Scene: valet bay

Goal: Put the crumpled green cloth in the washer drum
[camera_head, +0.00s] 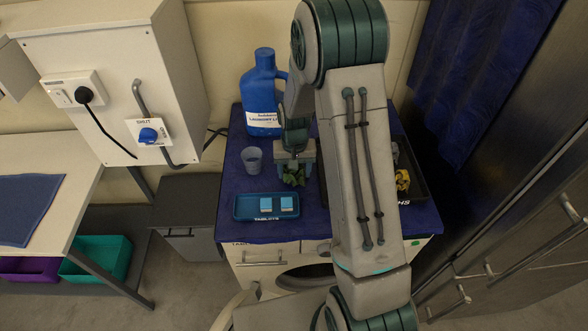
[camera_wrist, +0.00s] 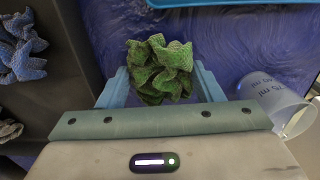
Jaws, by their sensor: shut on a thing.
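The crumpled green cloth (camera_wrist: 160,68) is between the two blue fingers of my gripper (camera_wrist: 162,88) in the wrist view. My gripper is shut on it. In the head view the cloth (camera_head: 293,177) shows below my gripper (camera_head: 296,165), over the blue-covered top of the washer (camera_head: 270,212). I cannot tell whether the cloth touches that top. The drum's inside is not visible.
A blue tray of tablets (camera_head: 243,213), a measuring cup (camera_head: 253,160) and a blue detergent jug (camera_head: 262,85) stand near my gripper. A dark tray at right holds a yellow cloth (camera_head: 402,180) and other cloths, including a blue one (camera_wrist: 18,50). A work table (camera_head: 80,160) stands left.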

